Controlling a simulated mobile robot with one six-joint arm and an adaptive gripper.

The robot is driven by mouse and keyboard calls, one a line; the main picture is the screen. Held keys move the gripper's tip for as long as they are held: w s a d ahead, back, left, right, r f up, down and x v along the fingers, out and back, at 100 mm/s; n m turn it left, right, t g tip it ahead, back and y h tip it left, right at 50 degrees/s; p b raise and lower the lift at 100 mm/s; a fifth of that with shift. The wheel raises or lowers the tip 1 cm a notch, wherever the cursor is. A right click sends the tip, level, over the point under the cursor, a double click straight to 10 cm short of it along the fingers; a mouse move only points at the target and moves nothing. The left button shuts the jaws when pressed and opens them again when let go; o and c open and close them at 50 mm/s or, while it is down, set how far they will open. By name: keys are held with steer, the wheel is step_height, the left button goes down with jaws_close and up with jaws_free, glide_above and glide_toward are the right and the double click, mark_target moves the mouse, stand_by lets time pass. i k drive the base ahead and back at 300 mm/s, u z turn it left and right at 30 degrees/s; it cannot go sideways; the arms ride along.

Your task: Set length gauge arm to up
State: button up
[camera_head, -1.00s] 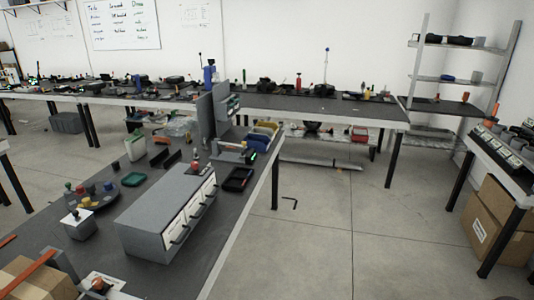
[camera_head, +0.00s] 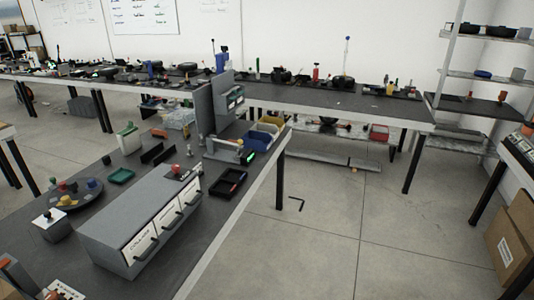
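I cannot tell for certain which thing is the length gauge. A small grey device with a green lit part (camera_head: 247,157) sits at the far right end of the near bench (camera_head: 205,262), beside an upright grey panel. On the back bench (camera_head: 400,112) stands a blue device with a thin upright rod (camera_head: 221,62). Further right there, another thin rod with a blue tip (camera_head: 347,55) stands upright. All are too small to read the state of a gauge arm. My gripper is not in view.
A grey drawer cabinet (camera_head: 118,215) fills the near bench's middle. A black tray (camera_head: 228,182), a green tray (camera_head: 121,176) and a round tray of coloured knobs (camera_head: 72,198) lie around it. The floor (camera_head: 320,225) right of the near bench is open. Cardboard boxes (camera_head: 512,250) stand at right.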

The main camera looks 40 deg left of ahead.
mark_target(239, 146)
steer(key=u, duration=0.1)
steer(key=i, duration=1.4)
steer(key=u, duration=2.05)
steer(key=k, duration=0.5)
steer(key=u, duration=0.2)
